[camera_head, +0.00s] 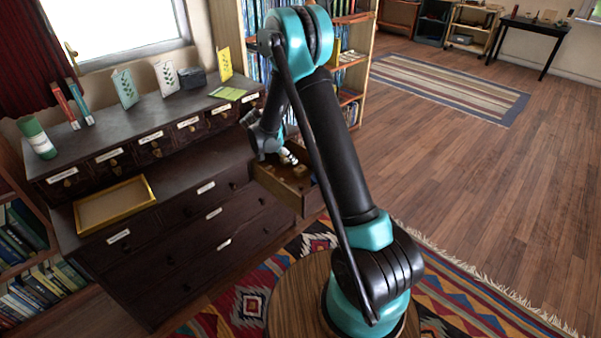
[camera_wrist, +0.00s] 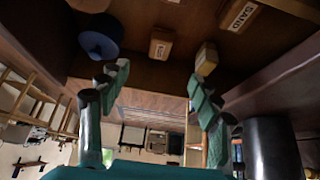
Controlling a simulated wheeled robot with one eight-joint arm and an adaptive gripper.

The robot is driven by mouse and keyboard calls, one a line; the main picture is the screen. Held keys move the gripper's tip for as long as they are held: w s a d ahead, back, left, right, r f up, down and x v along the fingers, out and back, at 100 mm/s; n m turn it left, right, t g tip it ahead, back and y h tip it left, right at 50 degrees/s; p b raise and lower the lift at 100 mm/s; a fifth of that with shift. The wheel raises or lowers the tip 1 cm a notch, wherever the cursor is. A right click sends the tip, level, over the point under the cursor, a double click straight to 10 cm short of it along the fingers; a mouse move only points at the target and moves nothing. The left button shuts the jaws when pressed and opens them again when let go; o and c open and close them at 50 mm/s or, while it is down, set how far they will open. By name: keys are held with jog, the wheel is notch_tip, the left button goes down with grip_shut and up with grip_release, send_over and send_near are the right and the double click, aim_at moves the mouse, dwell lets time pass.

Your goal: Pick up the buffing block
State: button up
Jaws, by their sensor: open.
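My gripper (camera_wrist: 158,84) is open, and nothing shows between its fingers in the wrist view. In the head view my gripper (camera_head: 289,157) is over the pulled-out drawer (camera_head: 308,197) of the dark cabinet. In the wrist view the drawer holds a tan block with a small label (camera_wrist: 160,43), beyond the gap between the fingertips. Its label is too small to read surely, so I cannot confirm it as the buffing block. A yellowish block (camera_wrist: 206,59) is near the right fingertip. A block labelled SAND (camera_wrist: 240,15) is farther up.
A dark blue round thing (camera_wrist: 98,44) is also in the drawer, near the left finger. Drawer walls rise close around the gripper. A yellow tray (camera_head: 148,194), cards (camera_head: 125,88) and a green-white cylinder (camera_head: 37,138) stand on the cabinet. Open floor is at the right.

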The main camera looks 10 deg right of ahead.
send_near(300, 168)
jog(key=x, duration=0.4)
jog(key=shift+f, duration=0.45)
jog(key=shift+x, duration=2.9)
jog(key=shift+w+d+r, duration=0.1)
jog(key=shift+w+d, duration=0.05)
jog(key=shift+d, duration=0.05)
jog(key=c, duration=1.4)
jog(key=shift+o, duration=0.2)
jog(key=shift+r, duration=0.1)
notch_tip(300, 168, up, 20)
